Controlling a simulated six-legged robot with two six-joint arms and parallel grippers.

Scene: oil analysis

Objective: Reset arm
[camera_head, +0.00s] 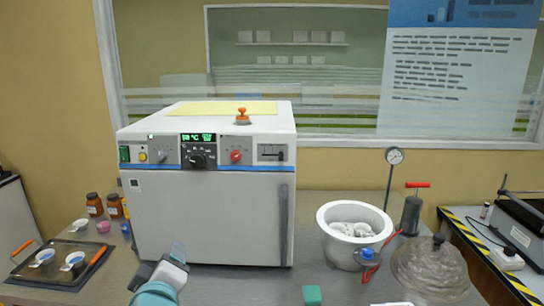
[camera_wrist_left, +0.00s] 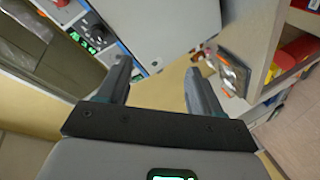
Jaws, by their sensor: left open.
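My left gripper (camera_head: 168,268) is low in the head view, in front of the grey oven-like machine's lower left front. In the left wrist view its two fingers (camera_wrist_left: 158,68) stand apart with nothing between them. The machine (camera_head: 207,205) has a closed front door, a green lit display and knobs; part of its panel shows tilted in the left wrist view (camera_wrist_left: 172,30). I cannot tell how far the gripper is from the door. My right gripper is not in view.
A tray (camera_head: 62,272) with small white cups and brown bottles (camera_head: 95,204) stand left of the machine. A white pot (camera_head: 352,212), a pump-like cylinder (camera_head: 411,215), a gauge (camera_head: 394,157) and a clear dome (camera_head: 430,268) stand right. A small teal block-like shape (camera_head: 312,295) shows at the bottom edge.

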